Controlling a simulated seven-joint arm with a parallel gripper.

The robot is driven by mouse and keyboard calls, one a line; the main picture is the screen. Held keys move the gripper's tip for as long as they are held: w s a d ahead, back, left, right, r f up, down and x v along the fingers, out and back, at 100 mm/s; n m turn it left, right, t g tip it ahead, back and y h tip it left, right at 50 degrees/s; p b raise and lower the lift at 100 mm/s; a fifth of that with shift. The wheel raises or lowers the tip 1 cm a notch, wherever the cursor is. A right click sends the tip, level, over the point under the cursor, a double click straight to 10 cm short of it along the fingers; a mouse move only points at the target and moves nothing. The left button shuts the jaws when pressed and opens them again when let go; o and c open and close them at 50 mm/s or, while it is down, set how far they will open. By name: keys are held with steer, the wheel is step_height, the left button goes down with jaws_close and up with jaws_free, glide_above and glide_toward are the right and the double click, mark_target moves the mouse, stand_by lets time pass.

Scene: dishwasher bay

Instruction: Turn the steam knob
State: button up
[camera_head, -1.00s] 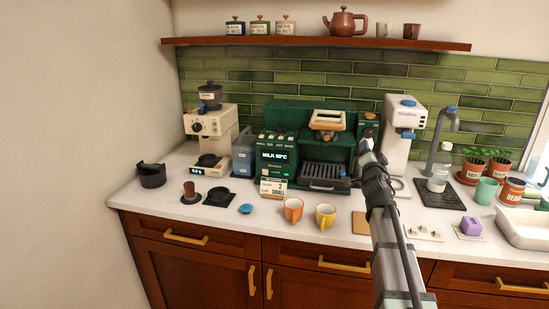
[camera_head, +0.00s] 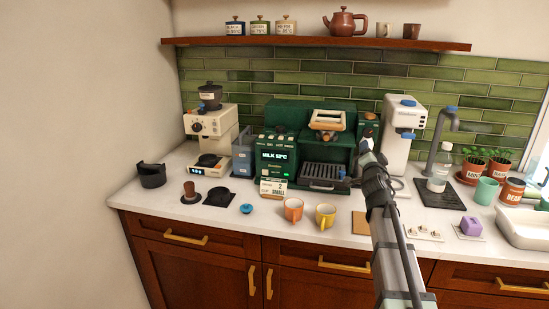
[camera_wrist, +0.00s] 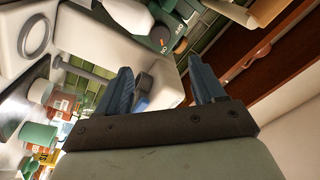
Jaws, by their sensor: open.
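The dark green espresso machine (camera_head: 290,116) stands against the tiled wall, its lit display reading a milk temperature. My gripper (camera_head: 367,150) is in front of the machine's right side and hides part of it. In the wrist view my gripper (camera_wrist: 160,66) has its two blue-grey fingers spread apart, with nothing held between them. Part of the green machine (camera_wrist: 178,46) with small white lettering shows just beyond the fingertips. I see no sure contact.
A white appliance (camera_head: 400,135) stands close to the right of my gripper. Orange (camera_head: 293,210) and yellow (camera_head: 325,216) cups stand on the counter in front of the machine. A wooden shelf (camera_head: 330,43) with a teapot (camera_head: 345,22) runs above.

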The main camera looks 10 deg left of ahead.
mark_target(369, 133)
steer(key=shift+d, duration=0.1)
stand_by(0.3)
steer(key=shift+d+r+m, duration=1.55)
steer(key=shift+d+m, duration=0.25)
steer(key=w+a+n, duration=0.1)
steer(key=w, duration=0.3)
steer(key=w+a+f+n+y, duration=0.1)
steer(key=w+n, duration=0.1)
steer(key=w, duration=0.3)
steer(key=w+a+n+g, duration=0.1)
steer(key=w, duration=0.4)
steer(key=shift+a+f+n+y, duration=0.1)
steer(key=shift+f+n+y, duration=0.05)
steer(key=shift+n+y, duration=0.2)
steer(key=shift+c, duration=0.2)
